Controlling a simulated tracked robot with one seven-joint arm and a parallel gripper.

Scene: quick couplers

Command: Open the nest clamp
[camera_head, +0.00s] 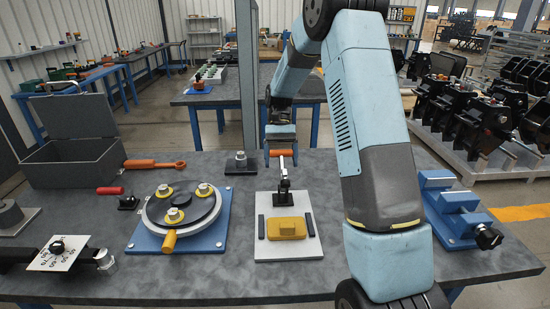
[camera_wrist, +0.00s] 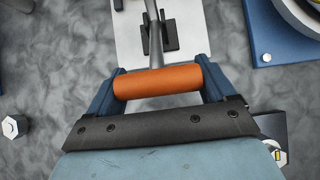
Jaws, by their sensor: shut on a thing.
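The nest clamp (camera_head: 284,184) is a dark toggle clamp at the back of a white plate (camera_head: 311,244). Its lever rises to an orange crossbar handle (camera_head: 281,153). A yellow block (camera_head: 286,228) lies on the plate between two dark side rails, in front of the clamp. My gripper (camera_head: 281,147) is at the top of the lever, shut on the orange handle. In the wrist view the handle (camera_wrist: 158,82) lies between my two blue fingers, and the grey lever (camera_wrist: 153,40) runs away from it. Whether the clamp touches the block is unclear.
Left of the plate stands a round fixture (camera_head: 181,204) on a blue base, with a red-handled clamp (camera_head: 127,200) and an open grey box (camera_head: 77,143) beyond. A blue vise (camera_head: 455,212) is at the right. My arm hides part of the table right of the plate.

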